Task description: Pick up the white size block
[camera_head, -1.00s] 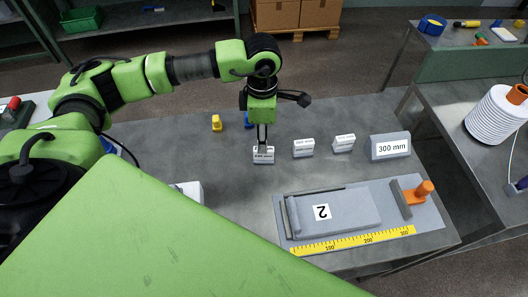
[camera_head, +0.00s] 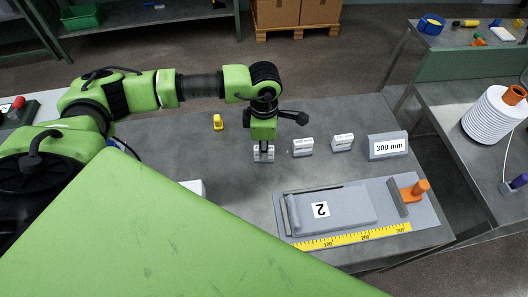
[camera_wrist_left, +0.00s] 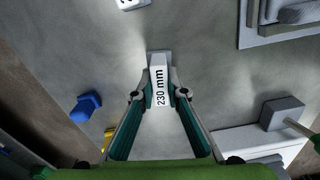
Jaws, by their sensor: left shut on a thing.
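The white size block (camera_head: 264,158) is at the left end of a row of small white blocks on the grey table. In the left wrist view its label reads 230 mm (camera_wrist_left: 159,85). My left gripper (camera_head: 264,151) points straight down over it, and its fingers are shut on the block from both sides. The fingers hide part of the block in the head view. I cannot tell whether it is clear of the tabletop. My right gripper is not in view.
Two more white blocks (camera_head: 302,147) (camera_head: 343,142) stand to the right, then a 300 mm sign (camera_head: 388,146). A grey fixture (camera_head: 335,209) with a yellow ruler (camera_head: 352,240) lies in front. A yellow peg (camera_head: 217,123) and a blue piece (camera_wrist_left: 85,106) stand nearby.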

